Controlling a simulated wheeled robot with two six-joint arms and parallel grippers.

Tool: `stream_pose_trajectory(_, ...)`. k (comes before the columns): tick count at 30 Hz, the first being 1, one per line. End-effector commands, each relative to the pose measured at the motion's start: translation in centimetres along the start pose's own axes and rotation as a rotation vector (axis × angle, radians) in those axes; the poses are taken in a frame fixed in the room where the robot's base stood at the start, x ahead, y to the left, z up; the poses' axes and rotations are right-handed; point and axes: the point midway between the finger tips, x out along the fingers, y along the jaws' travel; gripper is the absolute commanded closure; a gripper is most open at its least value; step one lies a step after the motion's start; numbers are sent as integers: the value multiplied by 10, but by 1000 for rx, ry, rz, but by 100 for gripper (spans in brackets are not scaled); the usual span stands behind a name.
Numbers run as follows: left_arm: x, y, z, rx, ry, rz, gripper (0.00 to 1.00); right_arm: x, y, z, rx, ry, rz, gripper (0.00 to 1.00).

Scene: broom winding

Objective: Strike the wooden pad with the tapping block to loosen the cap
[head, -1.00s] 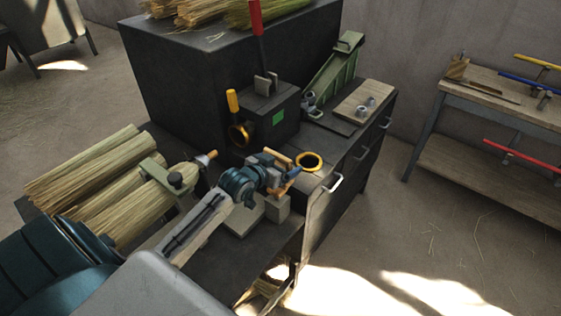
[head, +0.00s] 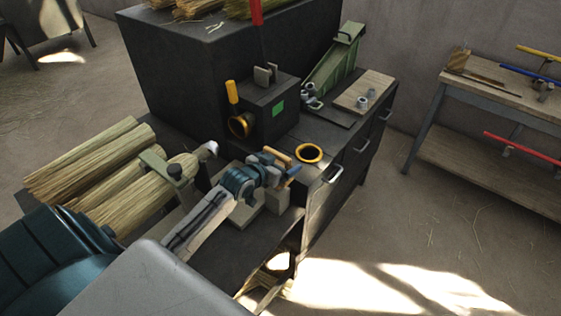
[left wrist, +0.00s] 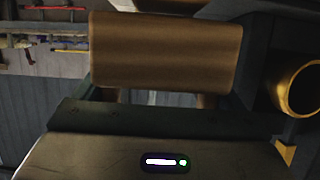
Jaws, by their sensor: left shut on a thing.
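My left gripper (head: 284,171) reaches in over the bench and is shut on the tapping block (head: 277,156), a small tan wooden piece. In the left wrist view the tapping block (left wrist: 165,50) is a wide brown block held across the jaws. A pale wooden board (head: 372,82), perhaps the wooden pad, lies on the cabinet top behind and right of my gripper, with small metal pieces on it. The block is well apart from this board. A pale grey cap-like end (head: 210,149) shows at the clamped broom bundle. My right gripper is out of view.
Straw bundles (head: 85,165) lie at left, and a green sloped stand (head: 337,62) rises at the back.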

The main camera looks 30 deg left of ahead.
Motion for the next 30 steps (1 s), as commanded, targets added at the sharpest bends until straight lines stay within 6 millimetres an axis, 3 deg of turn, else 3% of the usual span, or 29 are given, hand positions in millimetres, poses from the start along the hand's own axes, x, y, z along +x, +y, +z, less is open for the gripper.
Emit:
stream_pose_trajectory(2, -5, 0, -14, 0, 2, 0, 51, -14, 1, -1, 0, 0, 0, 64)
stream_pose_trajectory(14, -5, 0, -16, 0, 4, 0, 51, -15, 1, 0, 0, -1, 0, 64)
stream_pose_trajectory(25, -17, 0, -49, 0, 4, 1, 51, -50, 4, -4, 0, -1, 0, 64)
stream_pose_trajectory(30, -19, 0, -53, 0, 4, 1, 51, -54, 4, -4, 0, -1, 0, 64)
